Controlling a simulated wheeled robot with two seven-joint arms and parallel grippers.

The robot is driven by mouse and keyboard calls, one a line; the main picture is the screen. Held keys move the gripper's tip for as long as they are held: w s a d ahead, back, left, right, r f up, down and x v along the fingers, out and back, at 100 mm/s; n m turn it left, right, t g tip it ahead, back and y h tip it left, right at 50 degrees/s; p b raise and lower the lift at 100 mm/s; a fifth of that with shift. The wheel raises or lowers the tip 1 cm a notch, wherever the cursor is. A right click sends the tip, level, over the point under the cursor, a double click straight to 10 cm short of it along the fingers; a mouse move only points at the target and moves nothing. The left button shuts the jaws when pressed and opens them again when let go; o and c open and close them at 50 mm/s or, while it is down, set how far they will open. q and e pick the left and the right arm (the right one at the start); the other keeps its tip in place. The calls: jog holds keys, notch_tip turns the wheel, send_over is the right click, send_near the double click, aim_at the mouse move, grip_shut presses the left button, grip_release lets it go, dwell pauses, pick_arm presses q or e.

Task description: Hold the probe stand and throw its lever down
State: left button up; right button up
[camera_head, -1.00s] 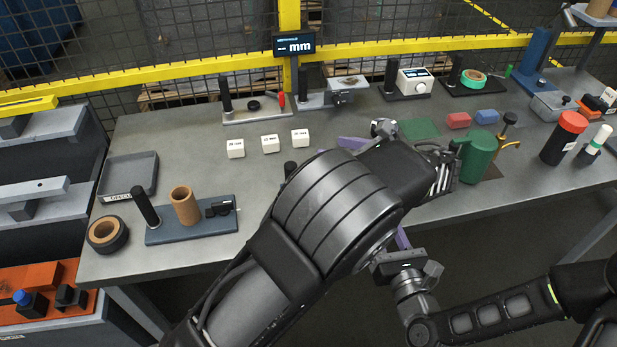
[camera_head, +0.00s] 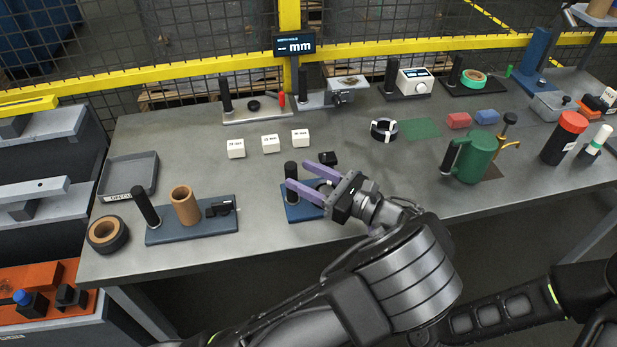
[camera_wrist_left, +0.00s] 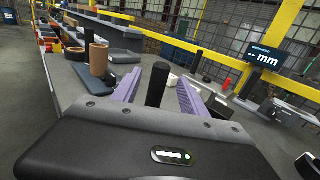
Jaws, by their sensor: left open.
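A small stand with a blue base (camera_head: 295,210) and an upright black post (camera_head: 291,172) is at the table's front middle; I take it for the probe stand. My left gripper (camera_head: 297,174) is open, its purple fingers reaching over the base from the right, the tips at the post. In the left wrist view the black post (camera_wrist_left: 157,84) stands between the spread fingers, with gaps visible. Much of the base is hidden by the fingers, and I cannot make out its lever. A black block (camera_head: 327,158) shows just behind.
A blue base with post and brown cylinder (camera_head: 184,205) stands to the left. White blocks (camera_head: 270,144) lie behind. A fixture with a red lever (camera_head: 281,99) is at the back. A dark ring (camera_head: 384,130) and green jug (camera_head: 475,158) are right.

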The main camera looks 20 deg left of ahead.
pick_arm(q)
jog(key=x, duration=0.7)
jog(key=shift+c, duration=0.4)
grip_shut()
jog(key=shift+f, duration=0.1)
dwell(2.0)
